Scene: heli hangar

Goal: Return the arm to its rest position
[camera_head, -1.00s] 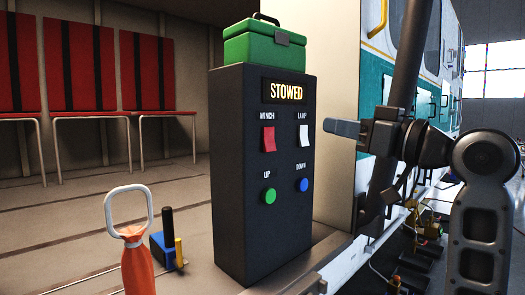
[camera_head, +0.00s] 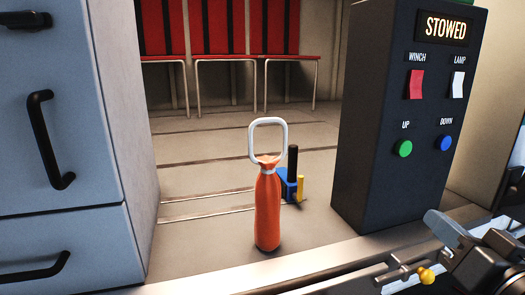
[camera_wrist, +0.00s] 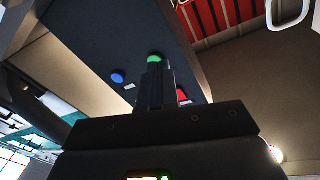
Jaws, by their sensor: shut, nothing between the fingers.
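My gripper (camera_head: 440,226) shows at the lower right of the head view, its fingers together and empty. Part of my arm behind it is cut off by the picture edge. In the wrist view my gripper's fingers (camera_wrist: 155,85) are closed in the middle, with nothing between them. The dark control box (camera_head: 375,150) stands behind and above my gripper, and they look apart. Its display (camera_head: 446,28) reads STOWED. Below are a red winch switch (camera_head: 416,84), a white lamp switch (camera_head: 458,85), a green UP button (camera_head: 404,148) and a blue DOWN button (camera_head: 444,143).
An orange bag with a white loop handle (camera_head: 267,208) stands on the floor, left of the box. A blue block with a black post (camera_head: 290,180) is behind it. A grey cabinet (camera_head: 60,130) fills the left. Red seats (camera_head: 225,30) line the back wall.

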